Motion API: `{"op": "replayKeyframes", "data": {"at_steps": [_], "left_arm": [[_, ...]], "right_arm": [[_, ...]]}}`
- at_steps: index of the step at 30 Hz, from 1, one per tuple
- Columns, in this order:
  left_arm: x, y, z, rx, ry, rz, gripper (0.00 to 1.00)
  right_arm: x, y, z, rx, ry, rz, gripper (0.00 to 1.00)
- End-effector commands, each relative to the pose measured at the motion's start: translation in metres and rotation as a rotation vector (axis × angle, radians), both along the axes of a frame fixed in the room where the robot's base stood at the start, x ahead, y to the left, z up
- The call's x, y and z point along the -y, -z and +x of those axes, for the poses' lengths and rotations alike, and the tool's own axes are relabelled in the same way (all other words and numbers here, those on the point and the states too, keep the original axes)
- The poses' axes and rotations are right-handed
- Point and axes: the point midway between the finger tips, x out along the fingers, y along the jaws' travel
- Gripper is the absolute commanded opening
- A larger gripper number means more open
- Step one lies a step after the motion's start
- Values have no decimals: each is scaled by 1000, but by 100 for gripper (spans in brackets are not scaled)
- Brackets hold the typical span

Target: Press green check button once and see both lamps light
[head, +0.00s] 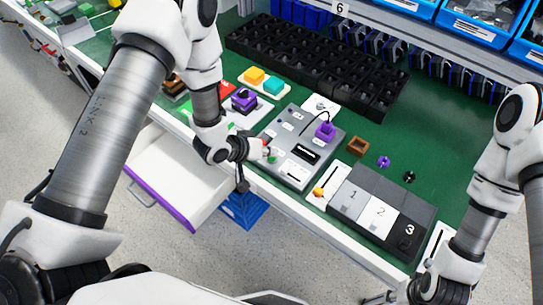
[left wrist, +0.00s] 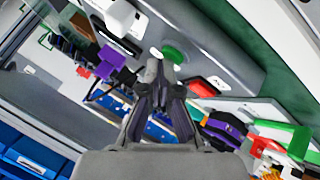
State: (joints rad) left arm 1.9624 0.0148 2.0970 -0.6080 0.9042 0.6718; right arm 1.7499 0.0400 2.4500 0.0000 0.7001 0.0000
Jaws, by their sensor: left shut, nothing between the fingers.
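The green check button (left wrist: 173,54) is a round green cap on a grey test box, just beyond my left fingertips in the left wrist view. A red part (left wrist: 203,88) lies to its right. My left gripper (left wrist: 158,72) is shut and empty, pointing at the box near the button; I cannot tell whether it touches. In the head view the left gripper (head: 262,152) is over the left edge of the grey box (head: 300,172), and hides part of it. I cannot make out the lamps or whether they are lit. Part of my right arm's end shows at the bottom right, its fingers unclear.
A purple plug (head: 325,130) with a black cable sits on the box. A numbered grey bin unit (head: 365,190) stands to the right. A black organiser (head: 315,70) is behind. An open white drawer (head: 180,180) juts out below the table's front edge.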

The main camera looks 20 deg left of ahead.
Motion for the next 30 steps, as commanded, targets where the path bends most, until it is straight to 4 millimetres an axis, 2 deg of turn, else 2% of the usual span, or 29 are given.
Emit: {"op": "replayKeyframes", "data": {"at_steps": [19, 30], "left_arm": [[0, 5, 0, -1, 1, 0, 0], [0, -13, 0, -1, 1, 0, 0]], "right_arm": [[0, 3, 0, 0, 0, 0, 40], [0, -13, 0, 0, 0, 0, 40]]}}
